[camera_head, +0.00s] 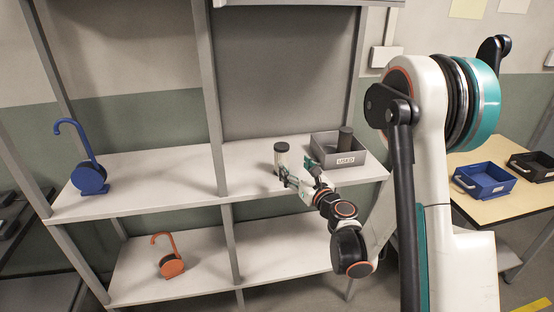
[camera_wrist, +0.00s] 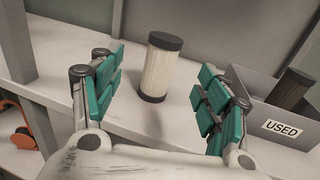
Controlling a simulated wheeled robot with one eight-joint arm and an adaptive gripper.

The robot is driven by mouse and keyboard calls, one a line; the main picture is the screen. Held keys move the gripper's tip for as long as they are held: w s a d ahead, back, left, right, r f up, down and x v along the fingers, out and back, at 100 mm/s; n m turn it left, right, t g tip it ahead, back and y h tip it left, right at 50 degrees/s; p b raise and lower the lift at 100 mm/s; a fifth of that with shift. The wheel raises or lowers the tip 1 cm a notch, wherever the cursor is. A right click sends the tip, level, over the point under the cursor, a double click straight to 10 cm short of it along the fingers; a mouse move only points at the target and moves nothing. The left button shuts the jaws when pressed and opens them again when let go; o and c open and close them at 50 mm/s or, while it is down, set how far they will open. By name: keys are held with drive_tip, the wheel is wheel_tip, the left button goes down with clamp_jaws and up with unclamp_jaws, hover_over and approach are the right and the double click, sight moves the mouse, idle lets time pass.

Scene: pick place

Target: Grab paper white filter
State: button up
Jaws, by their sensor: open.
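The paper white filter (camera_wrist: 159,70) is a pale pleated cylinder with dark end caps. It stands upright on the shelf. In the head view the filter (camera_head: 281,158) is on the upper shelf, left of the grey bin. My gripper (camera_wrist: 163,103) is open, with its green-padded fingers spread to either side of the filter's line in the wrist view. The filter appears beyond the fingers, and no contact shows. In the head view my gripper (camera_head: 299,175) is close to the filter's right front side, and hides part of its base.
A grey bin (camera_head: 324,158) labelled USED, holding a dark cylinder (camera_head: 345,139), stands right of the filter. A shelf post (camera_head: 211,90) rises to the left. A blue hooked object (camera_head: 88,178) is farther left, an orange one (camera_head: 171,263) below. The shelf between post and filter is clear.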

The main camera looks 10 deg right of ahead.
sight(285, 153)
drive_tip(key=b+x, duration=0.1)
drive_tip(key=x, duration=0.5)
drive_tip(key=shift+d+b+x, duration=0.15)
drive_tip(key=shift+b+x, duration=0.4)
drive_tip(key=shift+x, duration=0.9)
drive_tip(key=shift+d+b+x, duration=0.15)
drive_tip(key=shift+b+x, duration=0.35)
drive_tip(key=shift+x, duration=1)
drive_tip(key=shift+r, duration=0.1)
drive_tip(key=c, duration=1.2)
